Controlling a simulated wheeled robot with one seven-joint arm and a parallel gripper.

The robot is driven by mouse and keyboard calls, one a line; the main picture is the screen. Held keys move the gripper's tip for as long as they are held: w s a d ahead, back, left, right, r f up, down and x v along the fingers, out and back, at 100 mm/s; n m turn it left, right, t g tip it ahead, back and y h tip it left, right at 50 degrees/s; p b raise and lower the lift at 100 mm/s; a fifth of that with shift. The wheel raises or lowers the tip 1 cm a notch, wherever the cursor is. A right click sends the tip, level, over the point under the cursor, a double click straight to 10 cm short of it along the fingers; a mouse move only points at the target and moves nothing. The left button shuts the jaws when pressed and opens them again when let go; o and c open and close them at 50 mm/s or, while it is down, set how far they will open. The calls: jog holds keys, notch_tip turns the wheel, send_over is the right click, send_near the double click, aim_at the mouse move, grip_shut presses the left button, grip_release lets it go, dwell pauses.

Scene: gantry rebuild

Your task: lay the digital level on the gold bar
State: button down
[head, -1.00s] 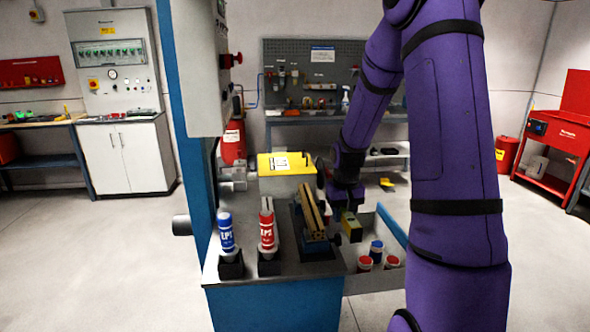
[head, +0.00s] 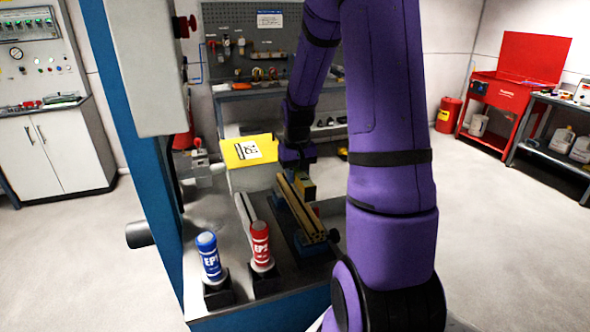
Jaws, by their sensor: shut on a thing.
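The gold bar (head: 303,212) is a long grooved bar lying at a slant on a dark base on the blue bench. My gripper (head: 304,177) is at the far end of the bar, pointing down, partly hidden by my purple arm. It is shut on the digital level (head: 307,191), a small yellow and dark block. The level is at the right side of the bar's far part in the picture. I cannot tell whether it touches the bar.
A blue bottle (head: 208,256) and a red bottle (head: 261,245) stand in dark holders at the bench's front. A blue post and grey cabinet (head: 146,65) rise at left. My arm hides the bench's right side.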

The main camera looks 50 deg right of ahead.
aim_at(298, 198)
jog(key=shift+f, duration=2.2)
jog(key=shift+s+f, duration=0.15)
jog(key=shift+f, duration=0.05)
jog(key=c, duration=0.7)
grip_release()
notch_tip(298, 198, up, 11)
jog(key=shift+f, duration=0.1)
jog(key=shift+a, duration=0.1)
